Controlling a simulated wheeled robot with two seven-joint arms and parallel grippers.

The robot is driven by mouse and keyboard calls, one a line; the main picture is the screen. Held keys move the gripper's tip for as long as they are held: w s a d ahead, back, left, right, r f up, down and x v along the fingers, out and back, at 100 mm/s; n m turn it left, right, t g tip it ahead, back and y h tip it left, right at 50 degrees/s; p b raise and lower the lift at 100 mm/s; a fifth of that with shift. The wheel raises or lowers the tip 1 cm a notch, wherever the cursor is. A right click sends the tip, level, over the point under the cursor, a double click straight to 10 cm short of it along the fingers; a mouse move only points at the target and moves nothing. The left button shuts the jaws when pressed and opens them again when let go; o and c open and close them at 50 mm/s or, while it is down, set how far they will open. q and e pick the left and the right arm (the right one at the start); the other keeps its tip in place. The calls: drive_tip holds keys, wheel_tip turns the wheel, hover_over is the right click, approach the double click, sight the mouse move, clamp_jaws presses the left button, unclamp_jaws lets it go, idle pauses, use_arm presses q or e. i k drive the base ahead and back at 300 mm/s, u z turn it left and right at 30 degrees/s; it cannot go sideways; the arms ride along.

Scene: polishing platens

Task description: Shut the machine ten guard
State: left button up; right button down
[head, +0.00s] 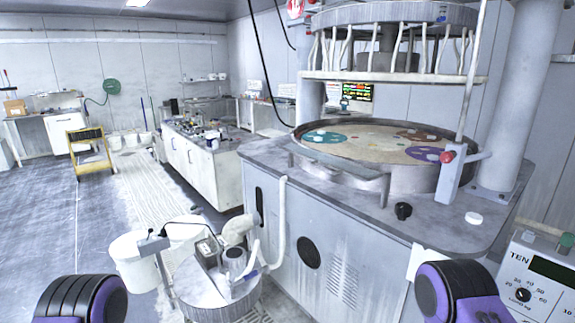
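A large polishing machine (330,215) stands in the middle and right, with a round platen (375,141) in its top. A grey rail (345,172) curves along the near rim of the platen. A bracket with a red knob (447,156) stands at the rim's right, and a thin pole (473,75) rises steeply from it. I cannot tell which of these parts is the guard, or its state. A control box marked TEN (535,280) is at the lower right. Only purple and black parts of my arms show at the bottom corners; both grippers are out of view.
A grey drum with a pump (215,285) and white buckets (135,262) stand in front of the machine's left side. A black knob (403,211) and a white puck (473,218) are on the machine top. Open floor (50,215) lies at the left.

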sight(347, 167)
drive_tip(key=u, duration=0.65)
drive_tip(key=i, duration=0.65)
drive_tip(key=u, duration=0.5)
